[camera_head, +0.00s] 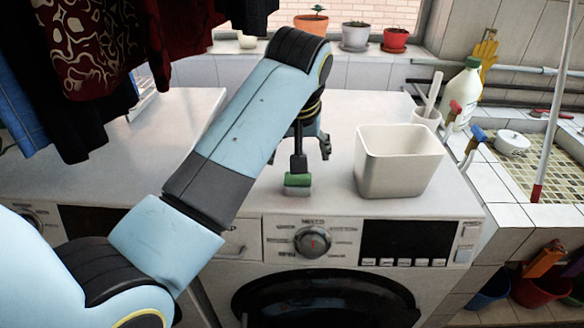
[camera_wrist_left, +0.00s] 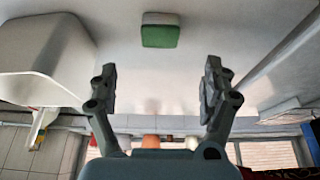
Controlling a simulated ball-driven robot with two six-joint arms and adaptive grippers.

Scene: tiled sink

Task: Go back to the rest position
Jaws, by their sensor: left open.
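My left arm reaches in from the left over the washing machine (camera_head: 239,240). My left gripper (camera_head: 311,157) points down above the machine's white top, partly hidden by my own arm. In the left wrist view the left gripper (camera_wrist_left: 160,88) has its two fingers spread wide with nothing between them. A green and pale sponge (camera_head: 297,185) lies on the machine top near its front edge. It also shows in the left wrist view (camera_wrist_left: 160,31), beyond the fingertips and apart from them. My right gripper is in neither view.
A white square bin (camera_head: 398,165) stands right of the gripper; it also shows in the wrist view (camera_wrist_left: 40,60). A bottle (camera_head: 464,92) and a cup with a brush (camera_head: 427,117) stand behind it. Potted plants line the sill. Dark clothes (camera_head: 85,60) hang upper left. A tiled sink is right.

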